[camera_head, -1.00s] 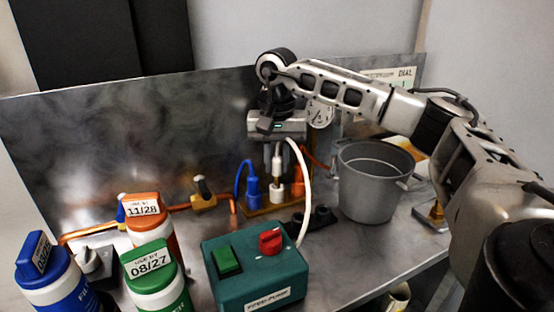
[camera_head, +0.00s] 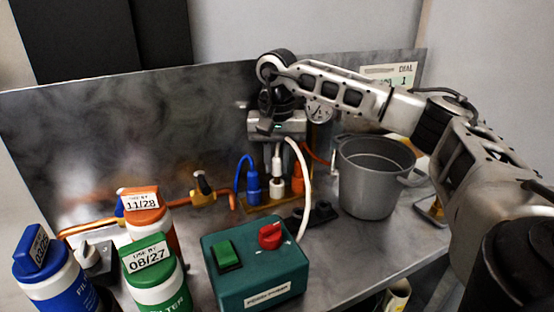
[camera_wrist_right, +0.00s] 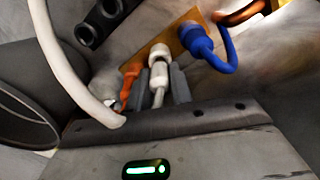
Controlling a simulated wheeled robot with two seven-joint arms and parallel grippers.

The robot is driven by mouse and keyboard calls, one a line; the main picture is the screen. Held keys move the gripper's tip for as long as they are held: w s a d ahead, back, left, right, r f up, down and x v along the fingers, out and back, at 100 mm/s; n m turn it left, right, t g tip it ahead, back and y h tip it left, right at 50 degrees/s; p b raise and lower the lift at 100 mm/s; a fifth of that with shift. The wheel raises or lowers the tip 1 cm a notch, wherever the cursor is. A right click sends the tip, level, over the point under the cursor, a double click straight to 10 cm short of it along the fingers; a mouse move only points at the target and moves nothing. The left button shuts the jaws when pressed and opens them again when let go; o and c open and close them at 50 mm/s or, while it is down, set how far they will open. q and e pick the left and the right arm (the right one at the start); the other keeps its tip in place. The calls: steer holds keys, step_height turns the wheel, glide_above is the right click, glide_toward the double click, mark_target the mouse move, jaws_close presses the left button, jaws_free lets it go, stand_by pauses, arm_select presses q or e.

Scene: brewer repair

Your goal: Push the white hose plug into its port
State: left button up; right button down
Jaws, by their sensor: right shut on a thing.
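My right gripper (camera_head: 277,160) points down over the fittings, and its jaws are shut on the white hose plug (camera_wrist_right: 158,74). The plug is upright, in line with the white port (camera_head: 277,187), which also shows in the right wrist view (camera_wrist_right: 160,52). The plug end sits at the port mouth; I cannot tell how deep it is. The white hose (camera_head: 306,185) arcs down to the right of the gripper. My left gripper is not in view.
A blue plug (camera_head: 252,182) and an orange plug (camera_head: 297,180) flank the white port closely. A grey pot (camera_head: 370,185) stands to the right. A green switch box (camera_head: 255,270) and several bottles, including a green-capped one (camera_head: 155,280), stand in front.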

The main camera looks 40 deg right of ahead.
steer(key=shift+f, duration=0.4)
steer(key=shift+f+b, duration=0.2)
steer(key=shift+b, duration=0.1)
steer(key=shift+f, duration=0.4)
stand_by(0.5)
steer(key=c, duration=0.6)
jaws_free()
